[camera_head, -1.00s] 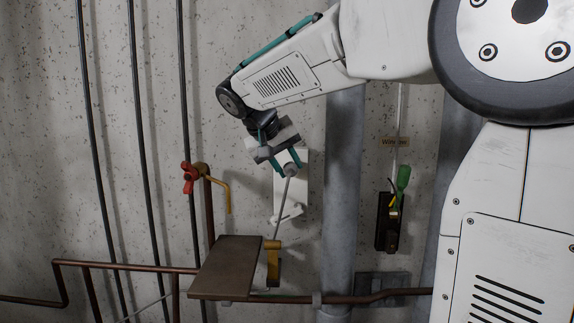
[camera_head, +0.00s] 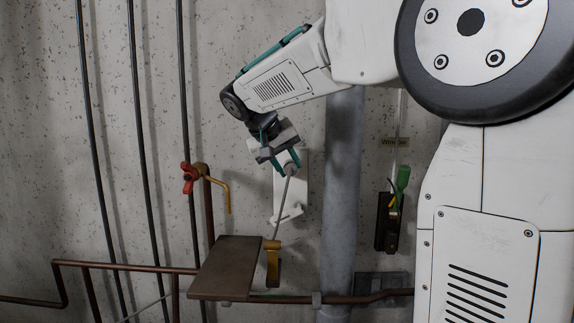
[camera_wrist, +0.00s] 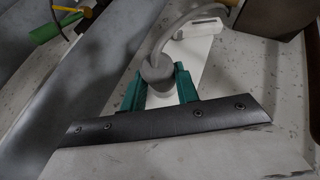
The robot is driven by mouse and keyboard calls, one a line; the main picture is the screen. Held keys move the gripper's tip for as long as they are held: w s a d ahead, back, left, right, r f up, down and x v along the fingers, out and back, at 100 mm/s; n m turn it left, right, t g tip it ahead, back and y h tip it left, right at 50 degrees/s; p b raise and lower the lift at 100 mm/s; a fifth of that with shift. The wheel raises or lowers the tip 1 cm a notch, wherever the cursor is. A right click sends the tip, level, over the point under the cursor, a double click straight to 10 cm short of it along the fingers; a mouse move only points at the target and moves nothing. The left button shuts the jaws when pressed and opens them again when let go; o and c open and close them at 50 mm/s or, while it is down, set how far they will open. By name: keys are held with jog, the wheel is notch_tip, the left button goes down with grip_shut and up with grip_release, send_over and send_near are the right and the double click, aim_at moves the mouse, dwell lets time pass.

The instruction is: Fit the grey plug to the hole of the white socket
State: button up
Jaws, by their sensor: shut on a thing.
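The grey plug (camera_head: 291,170) is between the teal fingers of my gripper (camera_head: 285,163), with a grey cable running down from it. In the wrist view the round grey plug (camera_wrist: 157,68) sits at the tips of the teal fingers (camera_wrist: 160,88), which are shut on it. The white socket plate (camera_head: 291,198) is upright on the wall, directly behind the plug and gripper. Its lower part also shows in the wrist view (camera_wrist: 197,50). I cannot see its hole, nor tell whether the plug touches the socket.
A brown shelf (camera_head: 228,267) and a yellow bracket (camera_head: 273,262) are below. A red-handled valve (camera_head: 190,178) is to the left. A thick grey pipe (camera_head: 343,200) and a black box (camera_head: 388,222) with a green-handled tool (camera_head: 403,178) are to the right.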

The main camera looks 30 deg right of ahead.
jog(key=shift+w+d+f, duration=0.1)
jog(key=shift+w+d, duration=0.1)
jog(key=shift+w, duration=0.15)
jog(key=o, duration=1.1)
jog(key=v, duration=0.7)
jog(key=shift+a+r, duration=0.2)
jog(key=shift+r, duration=0.1)
